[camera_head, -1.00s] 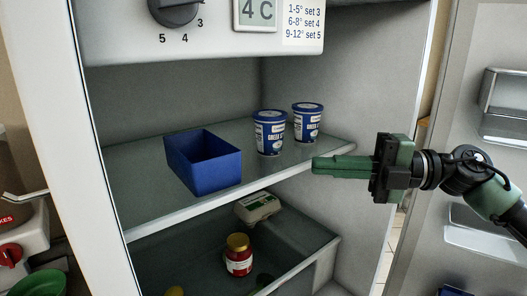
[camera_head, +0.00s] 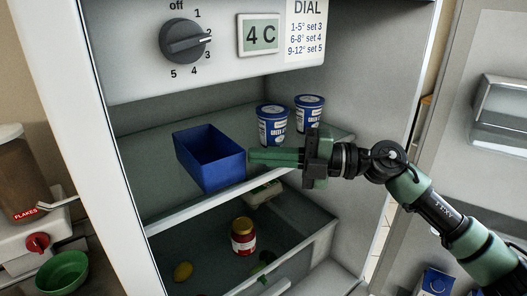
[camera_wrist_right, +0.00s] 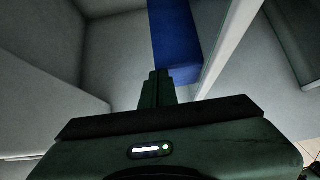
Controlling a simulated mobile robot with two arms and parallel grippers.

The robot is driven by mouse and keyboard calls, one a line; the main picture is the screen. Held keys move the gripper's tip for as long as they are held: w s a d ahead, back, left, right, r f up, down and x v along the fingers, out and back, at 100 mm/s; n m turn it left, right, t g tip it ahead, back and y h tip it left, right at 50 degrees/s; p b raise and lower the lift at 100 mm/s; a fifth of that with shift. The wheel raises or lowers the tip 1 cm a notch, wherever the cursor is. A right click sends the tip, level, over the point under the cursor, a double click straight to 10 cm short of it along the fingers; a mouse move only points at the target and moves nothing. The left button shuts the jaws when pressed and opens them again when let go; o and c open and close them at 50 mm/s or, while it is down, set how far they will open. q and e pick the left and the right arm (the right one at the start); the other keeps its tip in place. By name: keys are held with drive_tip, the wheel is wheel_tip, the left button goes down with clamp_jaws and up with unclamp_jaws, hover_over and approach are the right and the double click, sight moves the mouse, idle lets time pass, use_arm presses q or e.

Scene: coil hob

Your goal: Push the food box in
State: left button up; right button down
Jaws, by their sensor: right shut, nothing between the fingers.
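The food box, a blue open-topped box (camera_head: 222,172), stands on the upper fridge shelf (camera_head: 150,150) with its front end near the shelf's front edge. It looks empty. My right gripper (camera_head: 252,157) is shut and empty, its green fingers pointing left. The fingertips are at the box's right front corner; I cannot tell whether they touch it. In the right wrist view the blue box (camera_wrist_right: 178,40) is just beyond the fingertips (camera_wrist_right: 158,74). My left gripper is out of view.
Two blue-and-white tubs (camera_head: 272,125) (camera_head: 309,112) stand behind the gripper on the shelf. A dial panel (camera_head: 215,50) hangs above. The open door (camera_head: 480,160) is at right.

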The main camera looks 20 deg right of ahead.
sight(235, 144)
drive_tip(key=shift+w+r, duration=0.15)
drive_tip(key=w, duration=0.1)
drive_tip(key=w+a+p, duration=0.1)
drive_tip(key=w, duration=0.1)
drive_tip(key=w+a+p, duration=0.1)
drive_tip(key=w, duration=0.1)
drive_tip(key=shift+a, duration=0.1)
drive_tip(key=shift+w+a, duration=0.1)
drive_tip(key=shift+w, duration=0.05)
